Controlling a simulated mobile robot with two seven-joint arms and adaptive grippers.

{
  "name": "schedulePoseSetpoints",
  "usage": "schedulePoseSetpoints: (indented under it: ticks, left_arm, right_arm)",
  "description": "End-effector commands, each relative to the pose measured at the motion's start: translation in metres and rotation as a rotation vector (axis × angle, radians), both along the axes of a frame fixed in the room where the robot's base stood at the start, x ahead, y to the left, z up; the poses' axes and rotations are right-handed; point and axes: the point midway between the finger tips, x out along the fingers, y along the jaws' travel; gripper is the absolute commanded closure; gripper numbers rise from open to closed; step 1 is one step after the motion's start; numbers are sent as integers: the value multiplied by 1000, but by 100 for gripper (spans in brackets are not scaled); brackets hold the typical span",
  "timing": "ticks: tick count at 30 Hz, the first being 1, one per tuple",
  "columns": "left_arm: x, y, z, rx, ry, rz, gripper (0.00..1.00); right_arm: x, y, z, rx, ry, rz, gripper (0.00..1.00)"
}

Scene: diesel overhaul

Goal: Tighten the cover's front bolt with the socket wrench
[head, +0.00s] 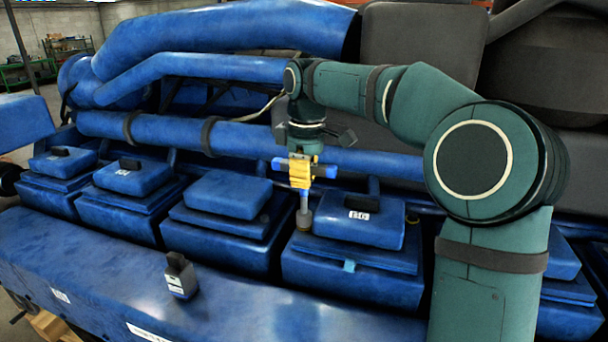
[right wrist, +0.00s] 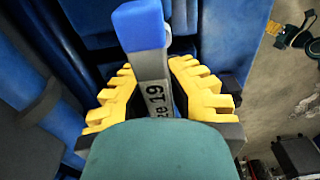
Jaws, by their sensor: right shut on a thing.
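My right gripper (head: 300,172) has yellow fingers and is shut on the socket wrench. The wrench's blue handle (head: 325,170) sticks out on both sides of the fingers, and its grey socket (head: 305,218) points down. The socket is at the left edge of a blue cover (head: 375,235) with a white label. The bolt under it is hidden, so I cannot tell whether the socket is seated. My left gripper is not in view.
More blue covers (head: 228,195) stand in a row to the left. A small dark block with a label (head: 180,276) stands on the blue front ledge (head: 240,305). Blue pipes (head: 250,138) run behind the covers. The ledge is otherwise mostly clear.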

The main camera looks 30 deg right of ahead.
Motion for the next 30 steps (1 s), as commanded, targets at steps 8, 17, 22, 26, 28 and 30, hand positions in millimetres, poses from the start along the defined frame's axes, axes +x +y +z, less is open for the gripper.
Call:
schedulePoseSetpoints:
  ticks: [8, 17, 22, 26, 28, 30]
  left_arm:
    - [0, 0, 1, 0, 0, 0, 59]
    - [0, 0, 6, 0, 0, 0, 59]
    - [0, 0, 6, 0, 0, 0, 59]
    - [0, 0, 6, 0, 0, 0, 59]
    - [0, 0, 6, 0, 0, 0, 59]
    - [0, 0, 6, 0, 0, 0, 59]
  right_arm:
    - [0, 0, -3, 0, -2, -81, 100]
    - [0, 0, -4, 0, -2, -471, 100]
    - [1, 0, -5, 0, -2, -692, 100]
    - [1, 0, -5, 0, -2, -862, 100]
    - [1, 0, -5, 0, -2, -954, 100]
    - [1, 0, -5, 0, -2, -1046, 100]
